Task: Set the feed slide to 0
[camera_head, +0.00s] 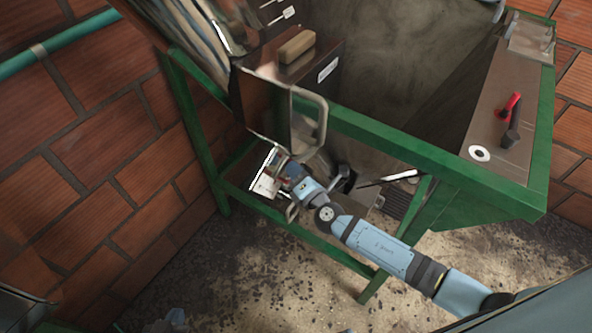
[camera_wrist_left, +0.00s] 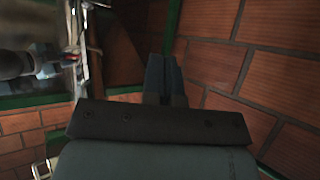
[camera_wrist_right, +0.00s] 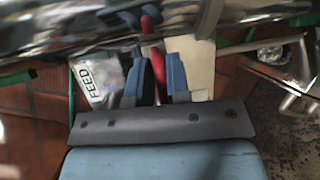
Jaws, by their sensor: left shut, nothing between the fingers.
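My right gripper (camera_head: 284,176) is at the plate under the hopper in the head view. In the right wrist view its two blue fingers (camera_wrist_right: 156,72) stand a little apart, one on each side of a red handle (camera_wrist_right: 158,66). I cannot tell whether they press on it. A pale plate marked FEED (camera_wrist_right: 88,76) is just left of the fingers; it also shows as a whitish plate (camera_head: 265,185) in the head view. Its scale marks are not readable. My left gripper (camera_wrist_left: 165,62) is shut and empty, in front of the brick wall.
A green frame (camera_head: 400,147) surrounds the machine above and around my right arm. A bent metal handle (camera_head: 322,115) hangs close above that gripper. A red lever (camera_head: 512,108) is on the right panel. Brick wall (camera_head: 90,145) closes the left; the floor (camera_head: 270,280) below is gritty.

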